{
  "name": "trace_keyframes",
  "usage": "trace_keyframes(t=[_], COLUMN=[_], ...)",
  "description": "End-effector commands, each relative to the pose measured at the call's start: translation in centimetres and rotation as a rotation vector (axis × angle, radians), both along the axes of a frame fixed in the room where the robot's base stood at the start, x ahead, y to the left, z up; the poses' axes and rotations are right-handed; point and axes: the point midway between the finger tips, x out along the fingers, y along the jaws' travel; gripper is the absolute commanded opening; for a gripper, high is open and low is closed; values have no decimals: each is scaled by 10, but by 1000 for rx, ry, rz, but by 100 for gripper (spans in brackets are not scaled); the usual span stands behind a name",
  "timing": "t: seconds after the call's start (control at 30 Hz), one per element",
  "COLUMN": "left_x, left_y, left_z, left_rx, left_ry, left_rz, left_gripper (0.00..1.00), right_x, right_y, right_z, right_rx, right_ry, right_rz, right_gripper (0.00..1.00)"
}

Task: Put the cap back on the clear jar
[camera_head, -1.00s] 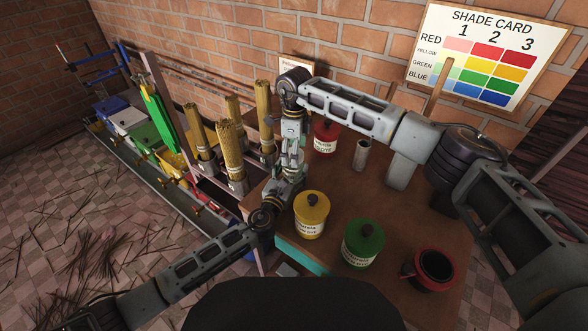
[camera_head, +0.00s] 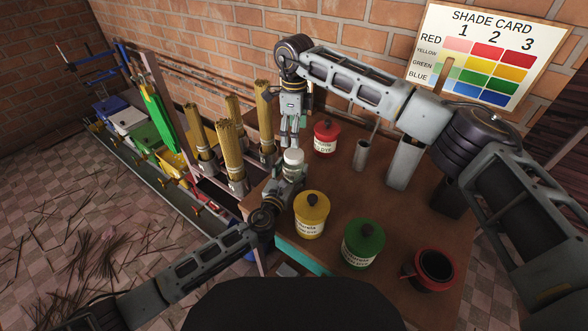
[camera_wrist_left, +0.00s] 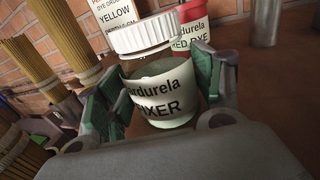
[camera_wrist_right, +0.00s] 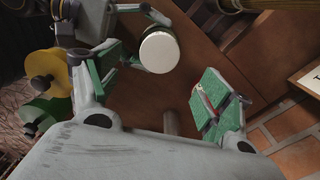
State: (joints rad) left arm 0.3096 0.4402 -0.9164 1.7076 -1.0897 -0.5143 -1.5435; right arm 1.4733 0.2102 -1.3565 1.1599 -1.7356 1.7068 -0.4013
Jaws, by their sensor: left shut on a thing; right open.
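The clear jar (camera_wrist_left: 165,98), labelled fixer, stands between the fingers of my left gripper (camera_head: 288,175), which is shut on it. Its white ribbed cap (camera_wrist_left: 144,35) sits on top of the jar's mouth; whether it is fully seated I cannot tell. The cap also shows in the head view (camera_head: 293,156) and from above in the right wrist view (camera_wrist_right: 159,52). My right gripper (camera_head: 290,138) is open and empty, pointing down just above the cap and apart from it. In the right wrist view the cap lies between its spread fingers, nearer the left one.
A red dye jar (camera_head: 326,138) and a grey metal cup (camera_head: 361,154) stand behind on the table. A yellow jar (camera_head: 311,216), a green jar (camera_head: 363,243) and an open dark-red pot (camera_head: 433,268) stand in front. Incense bundles (camera_head: 229,148) stand at left.

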Motion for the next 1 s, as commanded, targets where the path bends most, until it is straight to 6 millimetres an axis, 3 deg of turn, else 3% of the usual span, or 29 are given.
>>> trace_keyframes(t=[0.3, 0.73, 0.77, 0.93, 1.0], left_x=[0, 0, 0, 0, 0], left_y=[0, 0, 0, 0, 0], left_z=[0, 0, 0, 0, 0], left_rx=[1, 1, 1, 0, 0], left_ry=[0, 0, 0, 0, 0], left_rz=[0, 0, 0, 0, 0], left_gripper=[0, 0, 69, 91, 92], right_x=[0, 0, 0, 0, 0], right_y=[0, 0, 0, 0, 0], right_z=[37, 43, 43, 43, 43], right_rx=[0, 0, 0, 0, 0], right_ry=[-1, 0, 0, 0, 0], right_rz=[0, 0, 0, 0, 0], right_gripper=[79, 79, 79, 79, 79])
